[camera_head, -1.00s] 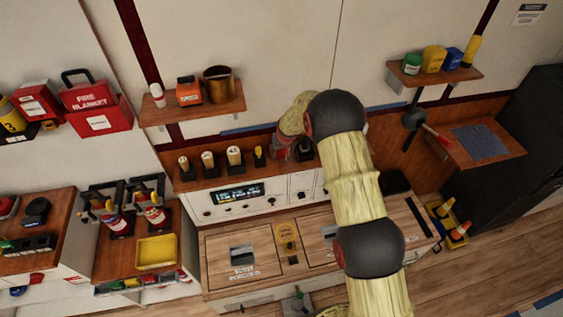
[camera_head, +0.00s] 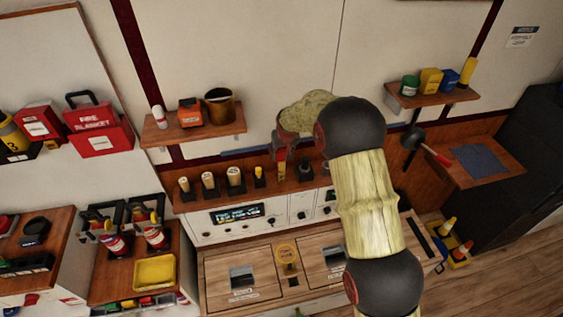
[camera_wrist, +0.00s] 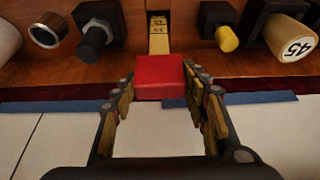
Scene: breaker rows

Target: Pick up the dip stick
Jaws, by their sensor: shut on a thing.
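The dip stick shows in the wrist view as a red block handle (camera_wrist: 160,77) with a narrow yellow strip (camera_wrist: 158,42) bearing dark marks beyond it. My gripper (camera_wrist: 161,88) is shut on the red handle, with one finger on each side. In the head view my gripper (camera_head: 281,152) is in front of the wall above the wooden ledge, left of my dark wrist joint. The dip stick is small there, and its lower end is hard to make out.
Several pale cylinders in black holders (camera_head: 208,183) and a small yellow one (camera_head: 258,174) stand on the ledge, left of my gripper. A shelf with a brown pot (camera_head: 220,104) is up and to the left. A second shelf (camera_head: 432,97) is at the right.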

